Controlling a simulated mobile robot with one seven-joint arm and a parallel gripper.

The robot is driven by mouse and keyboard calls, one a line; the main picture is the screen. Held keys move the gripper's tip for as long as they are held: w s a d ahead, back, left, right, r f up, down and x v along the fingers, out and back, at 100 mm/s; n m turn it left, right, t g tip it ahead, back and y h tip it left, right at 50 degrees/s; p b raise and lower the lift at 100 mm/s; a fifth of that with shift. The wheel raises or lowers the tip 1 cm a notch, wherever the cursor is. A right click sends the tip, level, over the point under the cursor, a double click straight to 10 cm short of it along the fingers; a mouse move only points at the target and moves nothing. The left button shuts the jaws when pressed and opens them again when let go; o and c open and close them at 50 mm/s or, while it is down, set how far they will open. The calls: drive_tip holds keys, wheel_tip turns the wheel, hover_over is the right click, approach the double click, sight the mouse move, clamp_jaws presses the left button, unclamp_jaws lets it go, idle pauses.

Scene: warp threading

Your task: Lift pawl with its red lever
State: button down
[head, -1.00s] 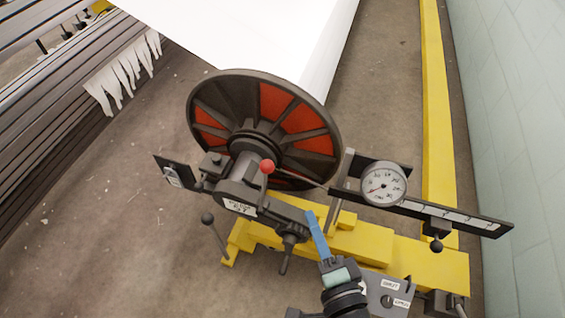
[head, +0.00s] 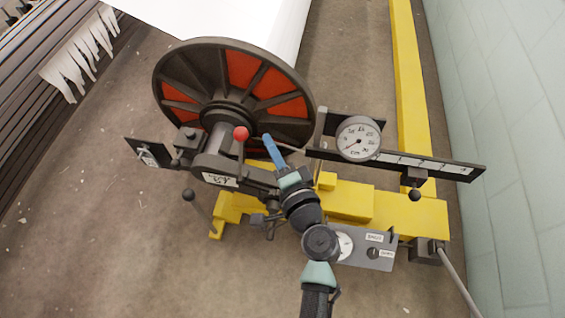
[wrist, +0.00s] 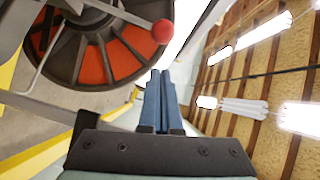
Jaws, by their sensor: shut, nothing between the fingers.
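The red lever knob (head: 241,133) tops a short grey lever on the dark housing in front of the large spoked wheel. The same red knob (wrist: 163,31) shows in the wrist view, above and close to the fingertips in the picture. My gripper (head: 267,138) has blue fingers, shut and empty, just right of the red knob and apart from it. In the wrist view my gripper (wrist: 156,75) points up the picture with its fingers together. I cannot make out the pawl itself for certain.
The spoked wheel (head: 215,62) with red panels stands behind the lever. A round dial gauge (head: 358,139) sits on a dark bar to the right. The yellow frame (head: 345,200) lies below. A black-knobbed lever (head: 189,195) stands at the left. A pale wall (head: 510,120) closes the right side.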

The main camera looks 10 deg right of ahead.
drive_tip(key=shift+w+a+f, duration=0.2)
drive_tip(key=shift+w+a, duration=0.15)
drive_tip(key=shift+a, duration=0.45)
drive_tip(key=shift+w+a+f, duration=0.15)
drive_tip(key=shift+w+a, duration=0.2)
drive_tip(key=shift+a, duration=0.4)
